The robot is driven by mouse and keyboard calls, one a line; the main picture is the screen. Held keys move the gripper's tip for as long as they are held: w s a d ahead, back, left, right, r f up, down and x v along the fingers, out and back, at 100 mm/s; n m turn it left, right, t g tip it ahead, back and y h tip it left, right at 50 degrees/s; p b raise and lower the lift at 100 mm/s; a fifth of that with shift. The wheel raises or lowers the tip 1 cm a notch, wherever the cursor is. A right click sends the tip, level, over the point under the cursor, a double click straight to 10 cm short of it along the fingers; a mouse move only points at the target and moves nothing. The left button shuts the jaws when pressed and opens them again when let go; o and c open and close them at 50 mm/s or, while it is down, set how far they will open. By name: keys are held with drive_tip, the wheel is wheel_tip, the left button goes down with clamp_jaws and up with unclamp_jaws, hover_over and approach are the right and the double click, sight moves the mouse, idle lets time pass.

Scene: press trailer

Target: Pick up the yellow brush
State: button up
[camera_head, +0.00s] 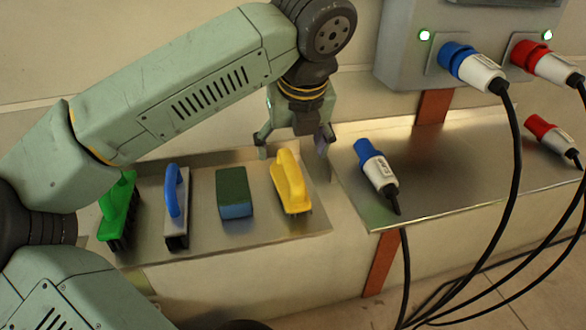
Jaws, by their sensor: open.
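The yellow brush (291,184) sits at the right end of the left metal shelf (270,242), its arched handle up and dark bristles showing at its lower edge. My gripper (294,150) is open and points down, just above and behind the brush's handle. One finger shows on each side of the handle's upper end in the picture. I cannot tell whether the fingers touch the brush. Nothing is visibly held.
A green and blue sponge (234,193), a blue-handled brush (176,205) and a green brush (118,211) stand left of the yellow brush. A blue plug (376,170) lies on the right shelf (450,170). Black cables (503,180) hang at right, below a grey socket box (405,50).

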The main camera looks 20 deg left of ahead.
sight(290, 161)
drive_tip(key=x, duration=0.4)
drive_tip(key=shift+a+f+p, duration=0.1)
drive_tip(key=shift+f+p, duration=0.2)
drive_tip(key=shift+p, duration=0.05)
drive_tip(key=x, duration=0.2)
drive_tip(key=p+x, duration=0.2)
drive_tip(key=x, duration=0.1)
drive_tip(key=shift+w+a+f, duration=0.15)
drive_tip(key=shift+w+a, duration=0.05)
drive_tip(key=shift+w, duration=0.2)
drive_tip(key=shift+c, duration=0.2)
drive_tip(key=c, duration=1.3)
drive_tip(key=shift+r, duration=0.6)
wheel_tip(290, 161, up, 2)
drive_tip(key=shift+r+b, duration=0.15)
drive_tip(key=shift+b, duration=0.65)
drive_tip(key=s+d+b, duration=0.1)
drive_tip(key=s+d, duration=0.1)
drive_tip(key=s, duration=0.3)
drive_tip(key=s+d+r+b, duration=0.1)
drive_tip(key=s+d+b, duration=0.1)
drive_tip(key=s, duration=0.3)
drive_tip(key=s+d+b, duration=0.1)
drive_tip(key=s+d, duration=0.1)
drive_tip(key=s, duration=0.3)
drive_tip(key=shift+r, duration=0.3)
